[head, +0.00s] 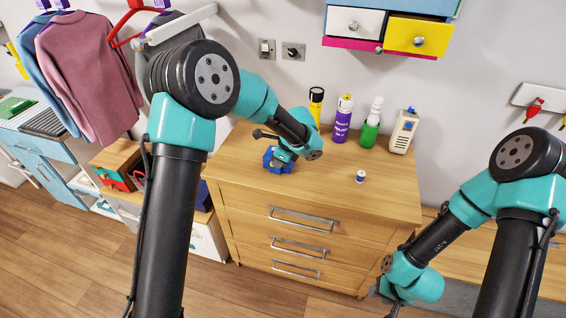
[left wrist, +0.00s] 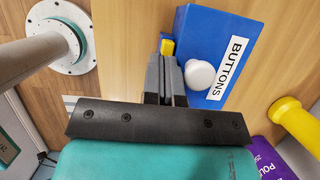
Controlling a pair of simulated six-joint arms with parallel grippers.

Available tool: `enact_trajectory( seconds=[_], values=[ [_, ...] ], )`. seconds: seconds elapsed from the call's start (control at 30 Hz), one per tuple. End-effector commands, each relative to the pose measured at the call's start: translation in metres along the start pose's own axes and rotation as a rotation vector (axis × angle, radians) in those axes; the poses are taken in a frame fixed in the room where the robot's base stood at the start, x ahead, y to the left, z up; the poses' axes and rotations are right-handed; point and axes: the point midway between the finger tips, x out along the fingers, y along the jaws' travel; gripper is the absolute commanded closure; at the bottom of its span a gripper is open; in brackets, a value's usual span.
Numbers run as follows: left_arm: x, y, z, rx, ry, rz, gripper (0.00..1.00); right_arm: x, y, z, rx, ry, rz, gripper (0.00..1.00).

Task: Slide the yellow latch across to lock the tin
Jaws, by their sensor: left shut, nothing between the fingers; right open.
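The blue tin (left wrist: 222,45) has a white label reading BUTTONS and a round white knob (left wrist: 200,75). The yellow latch (left wrist: 167,47) shows at the tin's left edge in the left wrist view. My left gripper (left wrist: 168,62) is shut and empty, its fingertips right by the latch; I cannot tell whether they touch it. In the head view the tin (head: 270,158) sits on the wooden chest of drawers, partly hidden by my left gripper (head: 276,157). My right gripper (head: 390,300) is open, low in front of the chest's right side, partly cut off by the frame's bottom edge.
A black and yellow torch (head: 316,97), a purple can (head: 343,120), a green bottle (head: 372,125) and a beige box-shaped device (head: 403,132) stand along the back of the chest (head: 235,150). A small spool (head: 360,177) stands at right. The front right top is mostly clear.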

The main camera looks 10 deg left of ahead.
Motion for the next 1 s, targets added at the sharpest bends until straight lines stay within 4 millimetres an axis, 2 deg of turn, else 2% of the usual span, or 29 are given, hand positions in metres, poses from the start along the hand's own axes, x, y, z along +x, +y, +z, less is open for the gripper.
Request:
enact_trajectory(
  seconds=[0.37, 0.63, 1.0],
  values=[
    [-0.001, 0.000, -0.004, 0.000, 0.000, 0.001, 1.00, 0.000, 0.000, 0.000, 0.000, 0.000, 0.000, 0.57],
    [-0.013, 0.002, -0.033, -0.006, 0.000, 0.002, 1.00, 0.000, 0.000, 0.000, 0.000, 0.000, 0.000, 0.57],
    [-0.084, 0.001, -0.033, -0.009, 0.000, 0.000, 1.00, 0.000, 0.000, 0.000, 0.000, 0.000, 0.000, 0.57]
  ],
)
